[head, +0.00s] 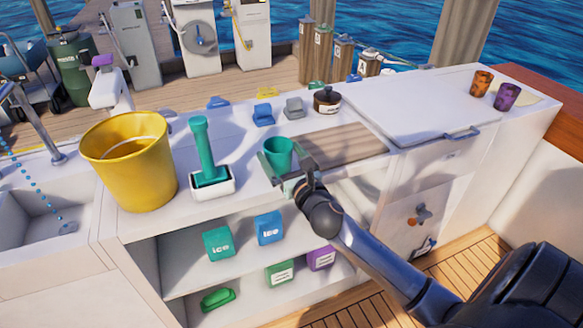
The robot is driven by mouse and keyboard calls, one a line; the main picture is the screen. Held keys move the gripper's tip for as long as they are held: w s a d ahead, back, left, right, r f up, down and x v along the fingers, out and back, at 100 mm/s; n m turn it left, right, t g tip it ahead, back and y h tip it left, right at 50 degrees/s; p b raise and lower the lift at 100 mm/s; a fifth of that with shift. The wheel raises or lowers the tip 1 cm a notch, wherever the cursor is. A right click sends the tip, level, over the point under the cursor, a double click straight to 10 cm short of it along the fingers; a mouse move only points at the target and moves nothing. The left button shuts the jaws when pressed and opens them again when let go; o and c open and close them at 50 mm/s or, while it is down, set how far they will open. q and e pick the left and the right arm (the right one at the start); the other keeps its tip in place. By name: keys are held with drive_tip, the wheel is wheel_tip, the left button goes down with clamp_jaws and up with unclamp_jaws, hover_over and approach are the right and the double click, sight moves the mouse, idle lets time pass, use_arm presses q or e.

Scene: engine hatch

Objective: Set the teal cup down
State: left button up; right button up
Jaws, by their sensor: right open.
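The teal cup (278,154) stands upright on the white counter (240,163), beside the left edge of the wooden board. My right gripper (290,181) is open right at the cup's near side, low against it. The fingers overlap the cup's lower right edge in the view, and I cannot tell whether they touch it. The cup's base is partly hidden by the gripper. My left gripper is not in view.
A yellow bucket (128,168) and a teal-handled tool in a white holder (212,182) stand left of the cup. A brown pot (327,100) and several sponges lie behind. A wooden board (340,146) is to the right. Orange (482,84) and purple (507,96) cups stand far right.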

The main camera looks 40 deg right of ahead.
drive_tip(key=s+a, duration=0.2)
drive_tip(key=s, duration=0.9)
drive_tip(key=s+a+f+m+g+y, duration=0.2)
drive_tip(key=s+a+f+m+g, duration=0.1)
drive_tip(key=a+f+m, duration=0.3)
drive_tip(key=s+a+f+m+g+y, duration=0.2)
drive_tip(key=s+a+f+m, duration=0.4)
drive_tip(key=f+m, duration=0.4)
drive_tip(key=s+a+f+m+g+y, duration=0.2)
drive_tip(key=a+f+m, duration=0.4)
drive_tip(key=m, duration=0.9)
drive_tip(key=shift+s+f+g+y, duration=0.3)
drive_tip(key=shift+s+f+g, duration=0.6)
drive_tip(key=shift+s, duration=0.35)
